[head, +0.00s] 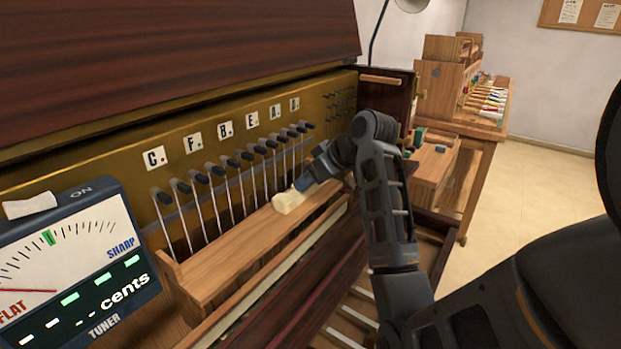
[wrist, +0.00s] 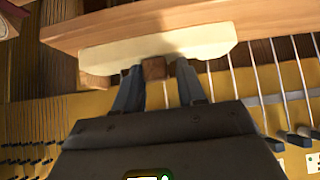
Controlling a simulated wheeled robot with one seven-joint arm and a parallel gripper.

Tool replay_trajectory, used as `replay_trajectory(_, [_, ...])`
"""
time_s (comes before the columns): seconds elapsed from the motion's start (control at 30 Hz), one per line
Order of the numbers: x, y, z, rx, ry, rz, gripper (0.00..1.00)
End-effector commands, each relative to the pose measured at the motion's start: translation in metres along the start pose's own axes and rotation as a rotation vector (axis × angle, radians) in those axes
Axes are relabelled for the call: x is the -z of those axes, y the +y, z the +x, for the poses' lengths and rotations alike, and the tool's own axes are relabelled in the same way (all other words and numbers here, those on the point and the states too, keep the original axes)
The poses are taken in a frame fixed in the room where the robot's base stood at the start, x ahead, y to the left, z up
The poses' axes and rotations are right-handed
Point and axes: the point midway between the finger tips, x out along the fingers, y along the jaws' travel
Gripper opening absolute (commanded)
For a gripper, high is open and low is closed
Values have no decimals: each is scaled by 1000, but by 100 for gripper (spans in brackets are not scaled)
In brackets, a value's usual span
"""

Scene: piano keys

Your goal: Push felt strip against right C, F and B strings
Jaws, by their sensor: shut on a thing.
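The cream felt strip (head: 288,202) is at the right part of the wooden ledge, in front of the lower strings near the E and A labels. It also shows in the wrist view (wrist: 200,42), lying along the ledge's edge. My gripper (head: 303,185) is shut on the strip's small brown wooden handle (wrist: 154,69), one finger on each side. I cannot tell whether the felt touches strings.
The wooden ledge (head: 215,262) runs below the strings. A tuner (head: 75,265) stands at the left front, its needle near FLAT. Black-capped tuning pins (head: 245,156) line the plate. An open wooden drawer box (head: 432,160) is right of my arm. Floor at the right is clear.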

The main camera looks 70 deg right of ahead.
Motion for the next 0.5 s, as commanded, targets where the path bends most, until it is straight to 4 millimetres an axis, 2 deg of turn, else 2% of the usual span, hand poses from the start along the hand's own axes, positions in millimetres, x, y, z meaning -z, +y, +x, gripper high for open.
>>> replay_trajectory(0.03, [-5,1,2,0,-11,6,21])
replay_trajectory(0.27, [-4,2,0,-1,-13,7,18])
replay_trajectory(0.33, [-2,2,-2,0,-13,8,11])
replay_trajectory(0.37, [-1,2,-3,0,-13,7,2])
replay_trajectory(0.5, [5,1,-8,0,-10,6,0])
